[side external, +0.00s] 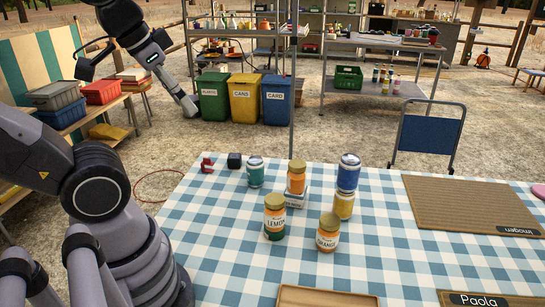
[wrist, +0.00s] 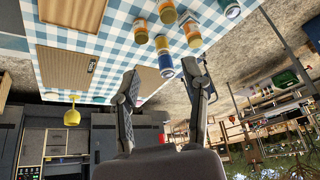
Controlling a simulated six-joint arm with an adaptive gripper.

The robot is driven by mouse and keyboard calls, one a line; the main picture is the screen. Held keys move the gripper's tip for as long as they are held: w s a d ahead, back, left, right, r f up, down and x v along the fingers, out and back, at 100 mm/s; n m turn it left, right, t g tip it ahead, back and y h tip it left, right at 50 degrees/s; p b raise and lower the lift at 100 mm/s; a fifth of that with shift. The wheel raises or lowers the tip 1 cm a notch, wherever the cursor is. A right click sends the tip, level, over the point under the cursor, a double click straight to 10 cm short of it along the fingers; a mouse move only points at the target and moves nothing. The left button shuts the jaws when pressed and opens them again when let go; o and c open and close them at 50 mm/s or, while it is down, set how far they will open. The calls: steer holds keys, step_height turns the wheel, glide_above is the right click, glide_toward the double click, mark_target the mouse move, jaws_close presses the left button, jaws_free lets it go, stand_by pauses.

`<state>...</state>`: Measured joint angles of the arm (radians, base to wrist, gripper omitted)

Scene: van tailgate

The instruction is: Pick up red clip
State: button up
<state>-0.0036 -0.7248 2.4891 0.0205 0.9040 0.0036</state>
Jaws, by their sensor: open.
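The red clip (side external: 207,164) is a small red piece near the far left corner of the checked table (side external: 215,235). It lies just left of a small dark block (side external: 234,160), with a narrow gap between them. I cannot make the clip out in the wrist view. My gripper (wrist: 163,66) is open in the wrist view, its two dark fingers spread wide with nothing seen held between them. In the side view my arm is raised at the upper left, above and away from the clip; the fingers are not clear there.
A brown mat (side external: 470,203) lies at right.

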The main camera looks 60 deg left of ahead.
steer(key=w+a+f+m+g+y, duration=0.3)
steer(key=w+a+f+g+y, duration=0.15)
steer(key=w+a, duration=0.4)
steer(key=w+a+f+m+g+y, duration=0.35)
steer(key=w+a+f, duration=0.25)
steer(key=w+a, duration=0.25)
steer(key=w+a+f+m+g+y, duration=0.15)
steer(key=a+f+m, duration=0.35)
steer(key=f, duration=0.6)
steer(key=w+a+f+m+y, duration=0.25)
steer(key=a+f, duration=0.35)
steer(key=f, duration=0.5)
steer(key=shift+y, duration=0.3)
steer(key=x, duration=0.8)
steer(key=shift+a, duration=0.15)
steer(key=shift+x, duration=3)
steer(key=shift+f, duration=0.1)
steer(key=shift+c, duration=0.3)
jaws_close()
